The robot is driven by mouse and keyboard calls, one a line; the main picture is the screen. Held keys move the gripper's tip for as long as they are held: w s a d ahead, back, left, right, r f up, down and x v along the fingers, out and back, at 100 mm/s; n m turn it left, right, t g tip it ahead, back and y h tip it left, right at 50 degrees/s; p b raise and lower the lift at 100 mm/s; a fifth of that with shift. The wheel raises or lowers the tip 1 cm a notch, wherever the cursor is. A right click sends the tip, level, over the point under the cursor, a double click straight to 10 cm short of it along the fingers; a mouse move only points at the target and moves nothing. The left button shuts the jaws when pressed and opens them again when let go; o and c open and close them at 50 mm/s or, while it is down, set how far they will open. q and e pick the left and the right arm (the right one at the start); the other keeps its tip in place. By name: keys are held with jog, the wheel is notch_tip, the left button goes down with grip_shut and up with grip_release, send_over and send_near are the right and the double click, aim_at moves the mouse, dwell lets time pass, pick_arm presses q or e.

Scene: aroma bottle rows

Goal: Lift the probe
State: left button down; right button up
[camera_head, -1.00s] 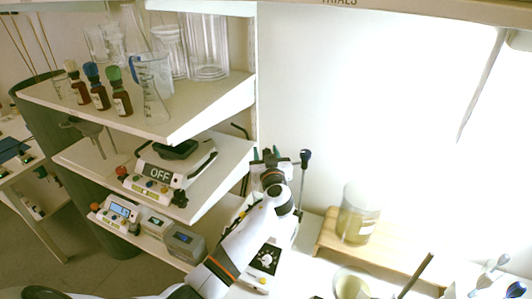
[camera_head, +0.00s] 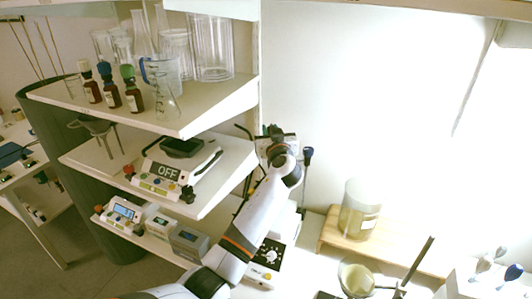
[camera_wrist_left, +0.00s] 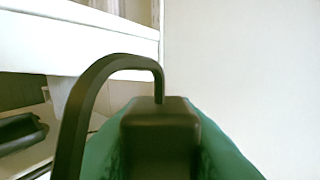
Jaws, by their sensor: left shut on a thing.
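The probe is a dark block with a curved black cable in the left wrist view (camera_wrist_left: 160,142). My left gripper (camera_wrist_left: 160,125) is shut on it, with green fingers on both sides. In the head view the left gripper (camera_head: 276,136) is raised beside the right end of the shelves, above a white device with a dial (camera_head: 270,252). The probe's lower end is hidden in both views. My right gripper is not in view.
Shelves (camera_head: 215,115) with glassware and brown bottles (camera_head: 112,94) stand close left of the left gripper. A beaker (camera_head: 360,210) sits on a wooden stand (camera_head: 325,240). The wall area above is clear.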

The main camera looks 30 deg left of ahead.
pick_arm(q)
jog(key=shift+w+a+r, duration=0.15)
jog(key=shift+r, duration=1.5)
jog(key=c, duration=1.3)
grip_release()
jog(key=shift+o, duration=0.5)
jog(key=shift+f, duration=0.1)
jog(key=shift+s+d+f, duration=0.15)
jog(key=shift+s+d, duration=0.2)
jog(key=b+v, duration=0.3)
jog(key=v, duration=0.8)
jog(key=shift+r+b, duration=0.2)
jog(key=shift+b, duration=0.1)
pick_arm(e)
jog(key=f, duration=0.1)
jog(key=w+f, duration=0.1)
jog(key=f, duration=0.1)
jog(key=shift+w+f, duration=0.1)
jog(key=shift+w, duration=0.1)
